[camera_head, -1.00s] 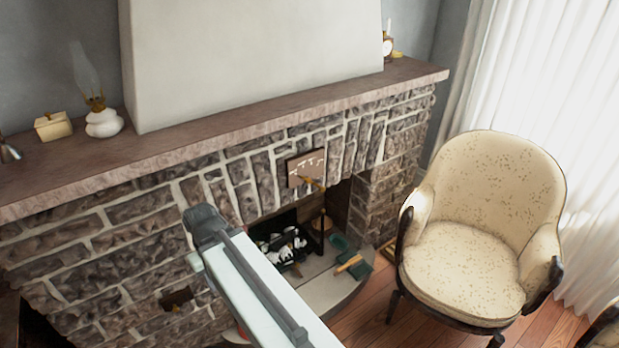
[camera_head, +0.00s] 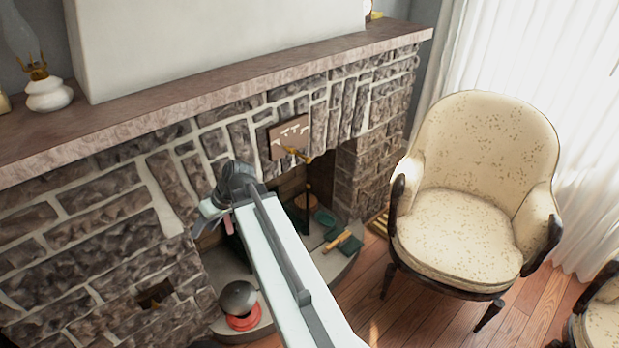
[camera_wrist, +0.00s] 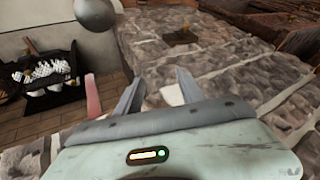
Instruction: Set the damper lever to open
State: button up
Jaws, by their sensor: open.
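A brown plate (camera_head: 289,137) with pale markings is on the stone front above the firebox. A brass piece (camera_head: 297,153) shows at its lower edge; it looks like the damper lever, but its setting is too small to read. My gripper (camera_head: 207,213) is left of and below the plate, in front of the stonework, apart from the brass piece. In the wrist view my gripper (camera_wrist: 158,85) has its two grey fingers spread, with stone behind them. A pinkish strip (camera_wrist: 93,98) shows beside the left finger; I cannot tell what it is. The plate is not recognisable in the wrist view.
A grey rounded object over a red base (camera_head: 240,305) stands on the hearth. A grate with logs (camera_wrist: 40,80) shows in the wrist view. A green shovel or brush (camera_head: 345,242) lies on the hearth. A cream armchair (camera_head: 475,190) stands right. The mantel (camera_head: 190,95) overhangs the stone.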

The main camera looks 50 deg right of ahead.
jog(key=w+d+f+t+b, duration=0.2)
jog(key=d+f+t+b, duration=0.15)
jog(key=d, duration=0.55)
jog(key=m+t+h+b, duration=0.2)
jog(key=t+h+b, duration=0.4)
jog(key=t+b, duration=0.5)
send_near(310, 160)
jog(key=w, duration=0.3)
jog(key=shift+g, duration=0.45)
jog(key=w, duration=0.7)
jog(key=shift+w+d+r, duration=0.1)
jog(key=shift+w+r, duration=0.1)
jog(key=shift+w, duration=0.1)
grip_shut()
jog(key=shift+d, duration=0.2)
